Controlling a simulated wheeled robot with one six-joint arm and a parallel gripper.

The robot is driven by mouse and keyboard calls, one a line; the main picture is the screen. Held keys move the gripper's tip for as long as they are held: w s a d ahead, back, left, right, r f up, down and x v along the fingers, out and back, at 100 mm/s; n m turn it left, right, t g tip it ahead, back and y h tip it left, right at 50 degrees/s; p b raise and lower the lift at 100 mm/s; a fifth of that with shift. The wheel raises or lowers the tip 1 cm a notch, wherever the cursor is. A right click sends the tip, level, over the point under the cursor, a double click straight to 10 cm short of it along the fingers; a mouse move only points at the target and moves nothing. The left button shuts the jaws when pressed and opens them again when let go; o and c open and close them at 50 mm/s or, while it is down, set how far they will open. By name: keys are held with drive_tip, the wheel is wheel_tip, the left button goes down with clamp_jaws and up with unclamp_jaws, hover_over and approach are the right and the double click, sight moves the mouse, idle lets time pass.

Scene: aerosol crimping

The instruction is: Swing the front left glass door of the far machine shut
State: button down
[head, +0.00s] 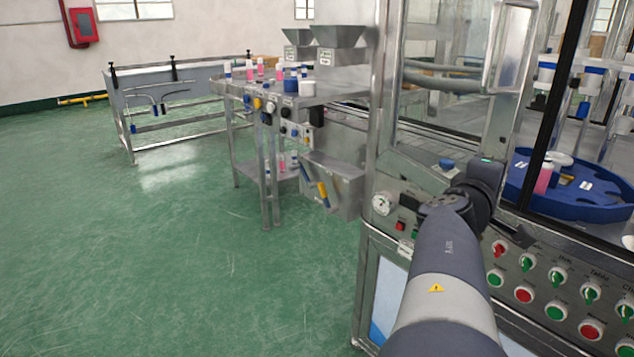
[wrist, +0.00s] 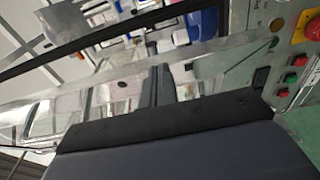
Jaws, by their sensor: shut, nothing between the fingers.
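The front left glass door (head: 505,110) of the machine has a clear pane in a metal frame, with a pale bar handle (head: 508,48) high on its right side. It appears to stand out at an angle from the machine front; how wide is hard to judge.
The control panel (head: 540,285) with red and green buttons lies just below my gripper. Right of the door, a dark post (head: 553,100) and a blue round tray (head: 580,195) show. A metal bench (head: 290,95) with bottles stands left; open green floor (head: 190,240) lies beyond.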

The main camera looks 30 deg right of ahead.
drive_tip(key=d+b, duration=0.3)
drive_tip(key=d, duration=0.9)
drive_tip(key=shift+s+d+r+b, duration=0.25)
drive_tip(key=shift+s+b, duration=0.15)
drive_tip(key=shift+s, duration=0.05)
